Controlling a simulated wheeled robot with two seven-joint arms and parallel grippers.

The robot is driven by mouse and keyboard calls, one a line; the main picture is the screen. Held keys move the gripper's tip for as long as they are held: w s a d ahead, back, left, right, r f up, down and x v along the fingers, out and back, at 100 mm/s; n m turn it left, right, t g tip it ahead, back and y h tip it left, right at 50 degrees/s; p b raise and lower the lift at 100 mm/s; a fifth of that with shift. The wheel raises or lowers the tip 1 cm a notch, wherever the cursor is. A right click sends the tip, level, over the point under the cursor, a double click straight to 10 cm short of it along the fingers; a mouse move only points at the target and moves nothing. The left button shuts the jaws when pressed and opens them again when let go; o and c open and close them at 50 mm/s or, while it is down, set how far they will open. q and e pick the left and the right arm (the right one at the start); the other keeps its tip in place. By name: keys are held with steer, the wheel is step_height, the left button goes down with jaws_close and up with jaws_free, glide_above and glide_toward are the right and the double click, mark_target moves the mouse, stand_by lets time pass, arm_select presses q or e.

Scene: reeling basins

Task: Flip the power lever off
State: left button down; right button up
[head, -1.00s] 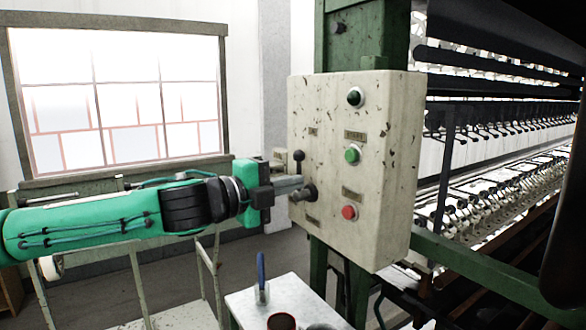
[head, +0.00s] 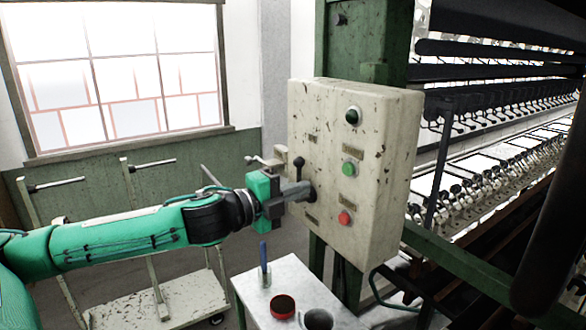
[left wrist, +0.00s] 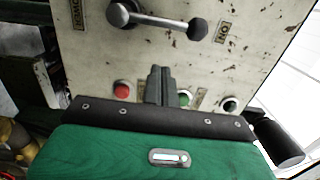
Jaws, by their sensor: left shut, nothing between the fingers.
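The power lever (head: 299,163) has a black knob and a round metal pivot on the front of the worn cream control box (head: 380,140). Its knob points up in the head view. In the left wrist view the lever (left wrist: 165,20) lies across the top, its knob towards a label that seems to read ON. My left gripper (head: 304,188) is shut and empty, in front of the box beside the lever. Its closed fingers also show in the left wrist view (left wrist: 161,84), apart from the lever there. The head view does not settle whether they touch it. My right gripper is not in view.
The box also carries a dark button (head: 353,116), a green button (head: 349,168) and a red button (head: 345,218). A small table (head: 290,272) below holds a red-brown pot and a blue-handled tool. A reeling machine (head: 500,130) fills the right. A pale cart (head: 150,300) stands at left.

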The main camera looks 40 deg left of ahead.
arm_select(q)
steer(key=w+a, duration=0.1)
steer(key=w+a+p, duration=0.1)
steer(key=shift+w+a, duration=0.15)
steer(key=shift+a, duration=0.2)
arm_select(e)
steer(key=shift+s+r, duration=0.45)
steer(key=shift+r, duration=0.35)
